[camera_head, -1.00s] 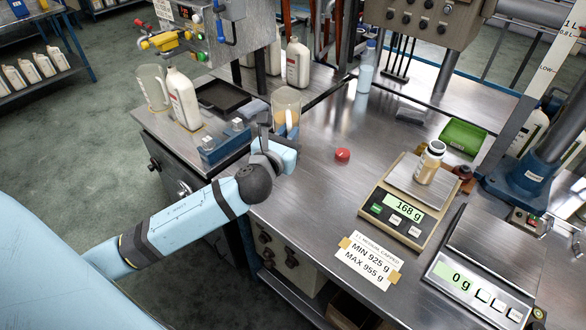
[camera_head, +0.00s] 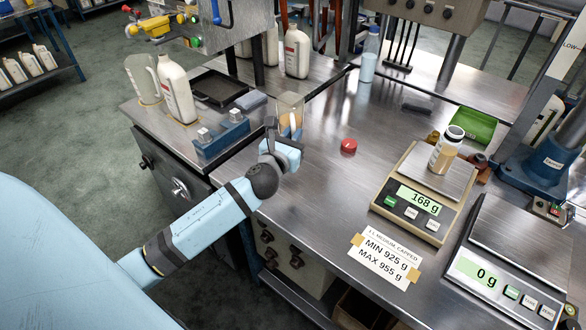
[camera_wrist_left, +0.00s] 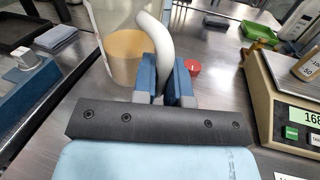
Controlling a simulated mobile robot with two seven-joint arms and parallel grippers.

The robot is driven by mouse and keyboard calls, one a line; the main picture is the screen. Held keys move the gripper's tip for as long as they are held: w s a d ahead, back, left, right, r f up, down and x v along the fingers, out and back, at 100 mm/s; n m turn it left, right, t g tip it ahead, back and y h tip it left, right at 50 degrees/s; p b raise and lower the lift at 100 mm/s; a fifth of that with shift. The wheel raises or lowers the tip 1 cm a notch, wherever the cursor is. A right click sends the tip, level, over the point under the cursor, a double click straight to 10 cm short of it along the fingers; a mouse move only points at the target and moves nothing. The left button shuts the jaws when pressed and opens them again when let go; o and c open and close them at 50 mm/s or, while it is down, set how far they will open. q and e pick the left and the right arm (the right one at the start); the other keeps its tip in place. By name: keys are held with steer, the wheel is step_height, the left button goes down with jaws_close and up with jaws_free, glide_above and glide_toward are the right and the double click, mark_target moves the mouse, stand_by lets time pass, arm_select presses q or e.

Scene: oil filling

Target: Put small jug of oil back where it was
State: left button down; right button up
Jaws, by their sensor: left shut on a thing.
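The small jug (camera_head: 290,103) is clear, with tan oil in its lower part and a pale handle. My left gripper (camera_head: 287,138) is shut on that handle, at the left part of the steel bench, beside the blue fixture. In the left wrist view, the handle (camera_wrist_left: 152,34) stands between the two blue fingers (camera_wrist_left: 163,78), and the jug's body (camera_wrist_left: 126,52) is just beyond and to the left. Whether the jug's base touches the bench is hard to tell. My right gripper is in neither view.
A larger clear jug (camera_head: 142,78) and a white bottle (camera_head: 177,92) stand left, near a black tray (camera_head: 217,88). The blue fixture (camera_head: 222,136) is close to the small jug. A red cap (camera_head: 349,146) lies right. A bottle (camera_head: 443,152) stands on the scale (camera_head: 411,190) reading 168 g.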

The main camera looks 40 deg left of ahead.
arm_select(q)
step_height(320, 180, down, 6)
steer(key=shift+f+b, duration=0.2)
steer(key=shift+b, duration=0.65)
step_height(320, 180, down, 3)
steer(key=shift+f+b, duration=0.2)
steer(key=shift+b, duration=0.65)
steer(key=shift+f, duration=0.4)
steer(key=shift+r, duration=0.1)
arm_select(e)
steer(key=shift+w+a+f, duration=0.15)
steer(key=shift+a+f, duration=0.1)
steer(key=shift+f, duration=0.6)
arm_select(q)
steer(key=c, duration=1.2)
jaws_free()
steer(key=shift+f, duration=0.2)
steer(key=shift+o, duration=0.3)
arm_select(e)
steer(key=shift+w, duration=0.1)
